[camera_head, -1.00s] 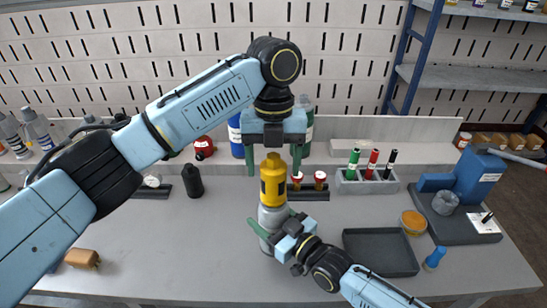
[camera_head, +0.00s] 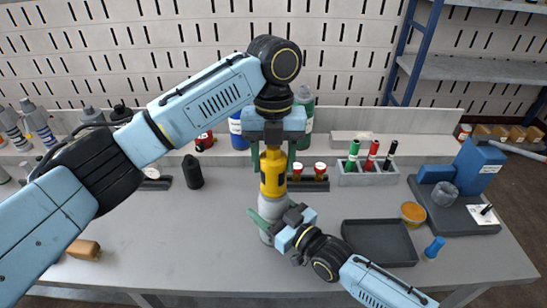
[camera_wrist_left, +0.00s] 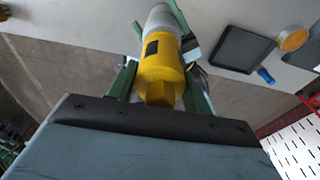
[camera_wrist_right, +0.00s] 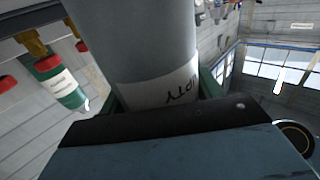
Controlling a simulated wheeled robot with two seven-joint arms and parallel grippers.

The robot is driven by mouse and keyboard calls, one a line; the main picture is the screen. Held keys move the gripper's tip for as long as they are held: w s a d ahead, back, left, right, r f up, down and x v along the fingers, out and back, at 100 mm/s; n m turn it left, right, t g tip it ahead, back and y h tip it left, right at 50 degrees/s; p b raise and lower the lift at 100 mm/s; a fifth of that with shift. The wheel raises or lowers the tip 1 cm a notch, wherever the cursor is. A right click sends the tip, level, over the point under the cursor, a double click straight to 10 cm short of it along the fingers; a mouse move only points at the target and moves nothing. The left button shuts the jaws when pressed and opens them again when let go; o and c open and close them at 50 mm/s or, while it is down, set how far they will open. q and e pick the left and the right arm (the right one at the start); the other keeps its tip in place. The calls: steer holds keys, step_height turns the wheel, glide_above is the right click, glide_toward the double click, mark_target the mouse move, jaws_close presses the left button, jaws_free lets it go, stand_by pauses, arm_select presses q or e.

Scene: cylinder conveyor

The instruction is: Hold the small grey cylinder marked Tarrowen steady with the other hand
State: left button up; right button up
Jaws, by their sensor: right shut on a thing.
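The grey cylinder (camera_head: 268,218) stands upright on the table; in the right wrist view it is a large pale cylinder (camera_wrist_right: 150,40) with a white label, its lettering only partly readable. A yellow piece (camera_head: 273,173) with a dark patch and narrower top sits on it. My right gripper (camera_head: 268,227) is shut on the grey cylinder from the lower right. My left gripper (camera_head: 273,160) points down from above, with its green fingers on either side of the yellow piece (camera_wrist_left: 162,65). Whether those fingers touch it is unclear.
A dark tray (camera_head: 380,243) and blue stopper (camera_head: 434,246) lie to the right. A grey holder with markers (camera_head: 367,178), red-capped vials (camera_head: 319,171) and a black bottle (camera_head: 192,171) stand behind. A blue fixture (camera_head: 470,172) is at far right. The front left table is mostly clear.

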arm_select(q)
steer(key=c, duration=0.4)
steer(key=n, duration=0.4)
steer(key=shift+n+h, duration=0.3)
steer(key=shift+c, duration=0.2)
steer(key=shift+n, duration=0.7)
steer(key=shift+n, duration=1.1)
steer(key=n, duration=0.3)
steer(key=shift+n+t+h, duration=0.3)
steer(key=shift+n+t, duration=0.1)
